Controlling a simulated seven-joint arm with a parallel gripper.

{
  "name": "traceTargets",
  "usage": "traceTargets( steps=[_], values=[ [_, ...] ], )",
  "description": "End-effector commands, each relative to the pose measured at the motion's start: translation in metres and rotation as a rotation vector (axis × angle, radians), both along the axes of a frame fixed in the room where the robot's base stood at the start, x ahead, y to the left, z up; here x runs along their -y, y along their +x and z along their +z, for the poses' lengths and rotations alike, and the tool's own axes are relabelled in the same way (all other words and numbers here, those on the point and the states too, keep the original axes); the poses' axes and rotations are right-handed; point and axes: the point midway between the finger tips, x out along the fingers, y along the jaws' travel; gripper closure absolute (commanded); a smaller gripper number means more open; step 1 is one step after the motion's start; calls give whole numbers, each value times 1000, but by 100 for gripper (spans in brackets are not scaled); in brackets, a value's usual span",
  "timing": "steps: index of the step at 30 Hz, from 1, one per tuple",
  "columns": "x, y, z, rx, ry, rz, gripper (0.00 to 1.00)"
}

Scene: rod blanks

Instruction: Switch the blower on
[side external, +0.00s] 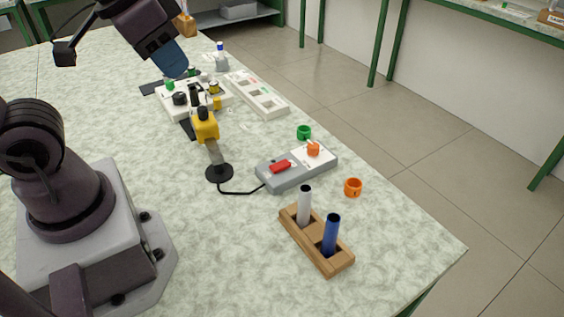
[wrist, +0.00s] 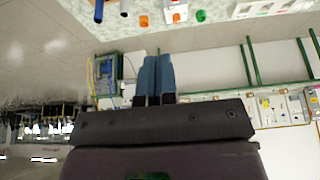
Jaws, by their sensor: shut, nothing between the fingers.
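The yellow blower (side external: 205,126) stands on a stalk with a round black foot (side external: 219,173) in the side view. A black cord runs from the foot to a grey control box (side external: 296,167). A red switch (side external: 280,167) sits on the left part of the box, and an orange piece (side external: 313,150) is on its pale right part. I cannot tell the switch's setting. My gripper (side external: 174,66) is shut and empty, high over the far end of the table, well away from the box. Its blue fingers (wrist: 154,78) lie together in the wrist view.
A wooden rack (side external: 317,247) holds a white rod and a blue rod (side external: 330,234). A green ring (side external: 304,132) and an orange ring (side external: 353,187) lie near the box. A white fixture (side external: 190,98) and a pale tray (side external: 257,94) stand farther back.

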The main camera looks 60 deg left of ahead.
Motion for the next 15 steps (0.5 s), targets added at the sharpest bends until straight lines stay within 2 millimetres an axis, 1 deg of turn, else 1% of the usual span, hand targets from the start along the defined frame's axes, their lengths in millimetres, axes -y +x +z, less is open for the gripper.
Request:
traceTargets(
  steps=[5,8,11,15],
  values=[
    [-1,23,-21,-139,-22,19,100],
    [-2,40,-34,-209,-50,82,100],
    [-4,57,-48,-271,-81,177,100],
    [-7,83,-71,-347,-119,352,100]
  ],
)
